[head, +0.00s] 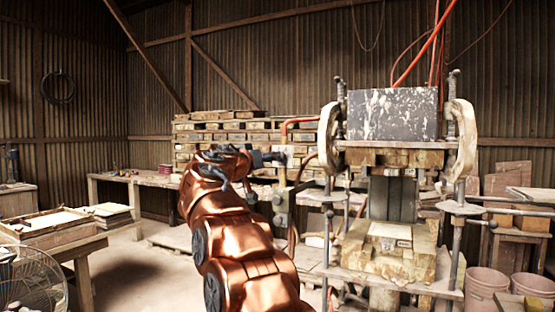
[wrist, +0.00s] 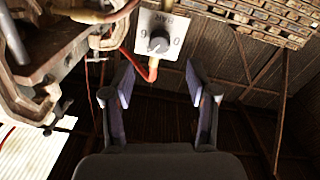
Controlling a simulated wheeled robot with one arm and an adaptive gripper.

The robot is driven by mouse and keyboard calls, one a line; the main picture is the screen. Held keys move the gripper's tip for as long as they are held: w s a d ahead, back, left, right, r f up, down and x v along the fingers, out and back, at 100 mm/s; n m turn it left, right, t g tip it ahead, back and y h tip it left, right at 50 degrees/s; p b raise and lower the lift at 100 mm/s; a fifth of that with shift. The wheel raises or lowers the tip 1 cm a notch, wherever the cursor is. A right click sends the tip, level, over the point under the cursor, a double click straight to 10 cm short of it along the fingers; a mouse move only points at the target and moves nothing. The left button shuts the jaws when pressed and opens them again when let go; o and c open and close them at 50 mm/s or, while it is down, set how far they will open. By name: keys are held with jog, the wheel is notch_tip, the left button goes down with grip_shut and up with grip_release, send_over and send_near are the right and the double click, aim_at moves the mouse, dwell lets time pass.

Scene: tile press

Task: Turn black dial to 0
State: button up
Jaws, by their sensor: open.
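The black dial (wrist: 158,43) is a round knob on a white plate (wrist: 151,24) marked BAR, with numerals on either side. The plate appears upside down in the wrist view. Which numeral the dial points to is too small to tell. My gripper (wrist: 160,78) is open and empty, its two fingers spread below the plate in the picture, with the dial lined up between them but apart from them. In the head view, my gripper (head: 270,158) is beside the left side of the press; the dial cannot be made out there.
The tile press (head: 395,155) with a dark speckled slab (head: 392,114) stands at the right. Stacked wooden pallets (head: 235,132) and a workbench (head: 135,181) are behind. Buckets (head: 486,283) stand at lower right.

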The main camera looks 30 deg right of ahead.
jog(key=p+x, duration=0.4)
jog(key=x, duration=0.3)
jog(key=shift+d, duration=0.25)
jog(key=shift+w+f, duration=0.1)
jog(key=shift+c, duration=0.2)
grip_shut()
